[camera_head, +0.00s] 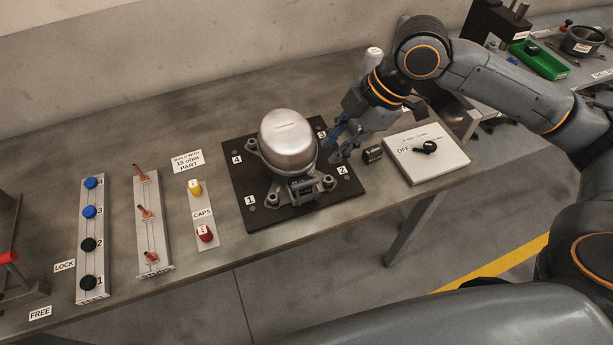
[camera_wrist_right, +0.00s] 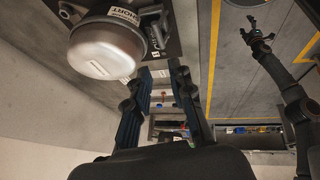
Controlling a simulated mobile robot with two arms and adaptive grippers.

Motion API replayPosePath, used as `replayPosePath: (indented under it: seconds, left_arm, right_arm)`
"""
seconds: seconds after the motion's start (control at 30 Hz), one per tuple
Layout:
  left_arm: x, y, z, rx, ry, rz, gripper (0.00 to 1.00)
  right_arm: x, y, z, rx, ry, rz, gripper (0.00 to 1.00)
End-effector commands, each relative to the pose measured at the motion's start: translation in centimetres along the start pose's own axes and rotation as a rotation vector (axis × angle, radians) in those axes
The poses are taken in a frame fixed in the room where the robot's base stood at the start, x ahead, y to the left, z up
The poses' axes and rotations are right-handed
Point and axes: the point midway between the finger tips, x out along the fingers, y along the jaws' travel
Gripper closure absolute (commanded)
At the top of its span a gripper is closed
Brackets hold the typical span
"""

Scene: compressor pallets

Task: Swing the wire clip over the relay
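The compressor (camera_head: 287,140), a silver dome on feet, stands on a dark numbered plate (camera_head: 262,222). A dark boxy part with a pale label, apparently the relay (camera_head: 302,188), sits at its front side. The wire clip is too small to make out for sure. My right gripper (camera_head: 333,147) is open and empty, just right of the dome. In the right wrist view its fingers (camera_wrist_right: 163,70) are apart, with the dome (camera_wrist_right: 106,50) left of them. My left gripper (camera_wrist_right: 258,42) shows only in the right wrist view, off to the right, with fingers apparently spread.
A small black block (camera_head: 372,155) lies between the plate and a white switch panel (camera_head: 425,160) with a black knob by OFF. To the left are a caps strip (camera_head: 203,230), a rack of orange parts (camera_head: 150,230) and a strip of blue and black knobs (camera_head: 91,240).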

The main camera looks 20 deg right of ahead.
Motion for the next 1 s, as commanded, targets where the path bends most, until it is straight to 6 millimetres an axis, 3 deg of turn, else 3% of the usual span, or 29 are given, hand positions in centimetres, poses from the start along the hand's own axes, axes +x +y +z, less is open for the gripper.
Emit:
replayPosePath:
  seconds: [0.53, 0.73, 1.0]
  left_arm:
    - [-1.1, -0.1, -0.1, 0.000, 0.001, -0.001, 0.31]
    - [-1.3, -0.1, -0.1, 0.000, 0.001, 0.000, 0.31]
    - [-1.3, -0.1, -0.1, 0.001, 0.001, 0.000, 0.31]
  right_arm:
    - [10.6, -0.2, -0.2, 0.000, 0.001, -0.004, 0.78]
    - [12.5, -0.1, -0.1, 0.000, 0.000, -0.001, 0.78]
    - [12.9, -0.1, 0.0, 0.000, 0.000, -0.001, 0.78]
